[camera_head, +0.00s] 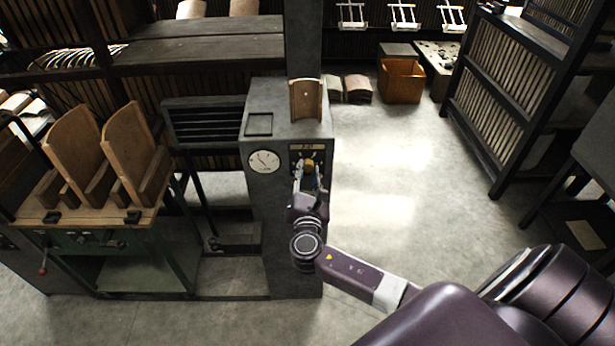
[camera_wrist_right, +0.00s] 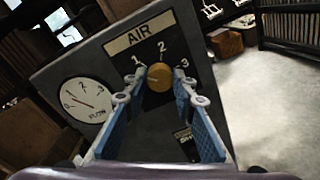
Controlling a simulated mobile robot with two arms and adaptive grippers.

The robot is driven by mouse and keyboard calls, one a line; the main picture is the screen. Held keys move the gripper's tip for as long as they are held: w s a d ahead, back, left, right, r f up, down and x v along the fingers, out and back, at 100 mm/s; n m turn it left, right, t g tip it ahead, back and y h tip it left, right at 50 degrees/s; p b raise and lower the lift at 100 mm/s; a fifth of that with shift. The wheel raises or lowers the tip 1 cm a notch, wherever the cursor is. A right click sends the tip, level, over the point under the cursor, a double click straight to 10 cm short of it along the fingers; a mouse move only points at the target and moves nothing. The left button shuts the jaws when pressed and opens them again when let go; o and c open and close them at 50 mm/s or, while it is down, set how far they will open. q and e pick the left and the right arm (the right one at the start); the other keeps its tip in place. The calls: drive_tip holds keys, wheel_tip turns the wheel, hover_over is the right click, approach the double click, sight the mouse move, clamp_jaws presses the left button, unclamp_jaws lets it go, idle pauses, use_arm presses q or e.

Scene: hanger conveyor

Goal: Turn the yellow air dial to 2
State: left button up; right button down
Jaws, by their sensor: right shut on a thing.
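The yellow air dial (camera_wrist_right: 159,78) sits on a dark panel under the AIR label, with 1, 2 and 3 printed around it. The 2 is above the dial, the 1 at its upper left and the 3 at its upper right. A faint mark on the dial seems to lean left, but I cannot tell its setting surely. My right gripper (camera_wrist_right: 161,86) has its blue-padded fingers on either side of the dial, shut on it. In the head view the dial (camera_head: 309,165) shows just above the gripper (camera_head: 306,178). My left gripper is not in view.
A white FLOW gauge (camera_wrist_right: 87,101) is left of the dial on the grey cabinet (camera_head: 285,230). A curved wooden piece (camera_head: 306,99) stands on the cabinet top. A green-framed bench (camera_head: 120,216) with wooden forms is at left. Floor right of the cabinet is clear.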

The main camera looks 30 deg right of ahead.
drive_tip(key=m+b, duration=0.1)
drive_tip(key=m, duration=0.1)
drive_tip(key=m+b, duration=0.2)
drive_tip(key=shift+f+m, duration=0.2)
drive_tip(key=shift+m, duration=0.1)
drive_tip(key=m+b, duration=0.2)
drive_tip(key=m, duration=0.1)
drive_tip(key=shift+y+b, duration=0.3)
drive_tip(key=shift+b, duration=0.05)
drive_tip(key=m+b, duration=0.3)
drive_tip(key=m, duration=0.1)
drive_tip(key=shift+d+m, duration=0.1)
drive_tip(key=shift+m, duration=0.2)
drive_tip(key=shift+r+m+y+b, duration=0.15)
drive_tip(key=shift+m+y+b, duration=0.15)
drive_tip(key=shift+m+b, duration=0.8)
drive_tip(key=shift+m+p, duration=0.3)
drive_tip(key=shift+m, duration=0.2)
drive_tip(key=c, duration=1.6)
unclamp_jaws()
drive_tip(key=v, duration=1.2)
drive_tip(key=shift+s+f, duration=0.1)
drive_tip(key=shift+f, duration=0.15)
